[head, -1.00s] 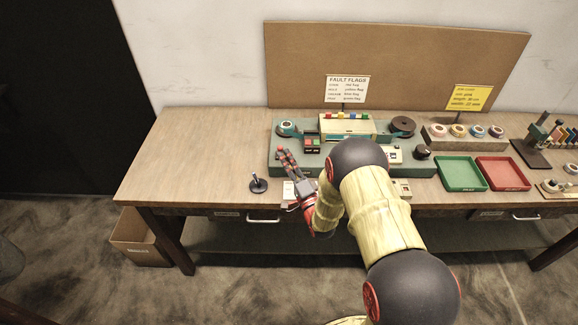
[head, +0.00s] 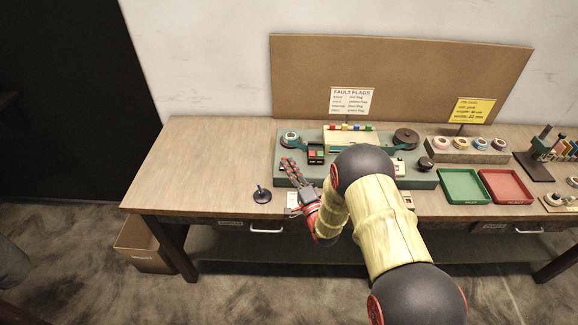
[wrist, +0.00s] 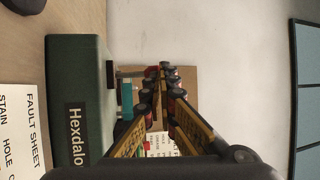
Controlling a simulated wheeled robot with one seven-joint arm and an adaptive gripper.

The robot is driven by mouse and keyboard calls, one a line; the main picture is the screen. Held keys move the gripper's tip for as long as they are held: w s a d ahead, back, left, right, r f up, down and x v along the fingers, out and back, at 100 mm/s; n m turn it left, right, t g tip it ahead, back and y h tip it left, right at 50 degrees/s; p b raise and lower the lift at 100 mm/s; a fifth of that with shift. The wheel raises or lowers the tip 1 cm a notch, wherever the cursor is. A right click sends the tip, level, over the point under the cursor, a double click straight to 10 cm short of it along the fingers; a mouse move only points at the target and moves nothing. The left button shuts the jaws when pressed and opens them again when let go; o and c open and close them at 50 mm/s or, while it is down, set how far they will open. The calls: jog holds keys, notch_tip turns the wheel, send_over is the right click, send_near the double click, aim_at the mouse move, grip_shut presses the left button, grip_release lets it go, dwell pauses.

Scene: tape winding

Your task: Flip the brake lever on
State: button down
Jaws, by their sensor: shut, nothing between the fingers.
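The green tape-winding machine (head: 284,178) stands on the table; the wrist view shows its side, labelled "Hexdalo" (wrist: 75,115). My gripper (head: 287,162) is at the front left of the machine, fingers pointing to the back. In the wrist view its fingers (wrist: 163,76) meet at the tips, shut and empty. A small black part (wrist: 110,75) sticks up from the machine, left of the fingertips in that view. I cannot tell whether it is the brake lever. No brake lever is clearly visible; my arm hides part of the machine front.
A black-based upright stick (head: 261,193) stands on the table to the left. A green tray (head: 463,187) and a red tray (head: 506,186) lie right. The table's left end is clear.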

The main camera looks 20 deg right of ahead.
jog(key=shift+w+r+p, duration=0.1)
jog(key=shift+r+p, duration=0.15)
jog(key=shift+p, duration=0.05)
jog(key=g+p, duration=0.1)
jog(key=p, duration=0.1)
jog(key=w+r+m+g+p, duration=0.1)
jog(key=shift+d+r+p, duration=0.2)
jog(key=shift+p, duration=0.15)
jog(key=p, duration=0.1)
jog(key=w+m+g+p, duration=0.1)
jog(key=shift+d+r+h+p, duration=0.15)
jog(key=shift+r+h+p, duration=0.15)
jog(key=shift+r+p, duration=0.1)
jog(key=g+p, duration=0.1)
jog(key=w+g+p, duration=0.1)
jog(key=shift+d+r+m+p, duration=0.15)
jog(key=shift+r+m+p, duration=0.05)
jog(key=shift+m+p, duration=0.15)
jog(key=shift+w+d+m+g+p, duration=0.25)
jog(key=shift+w+g+p, duration=0.35)
jog(key=shift+p, duration=0.3)
jog(key=shift+s+a+f+b, duration=0.1)
jog(key=shift+s+f+b, duration=0.05)
jog(key=shift+f+b, duration=0.25)
jog(key=shift+r, duration=0.1)
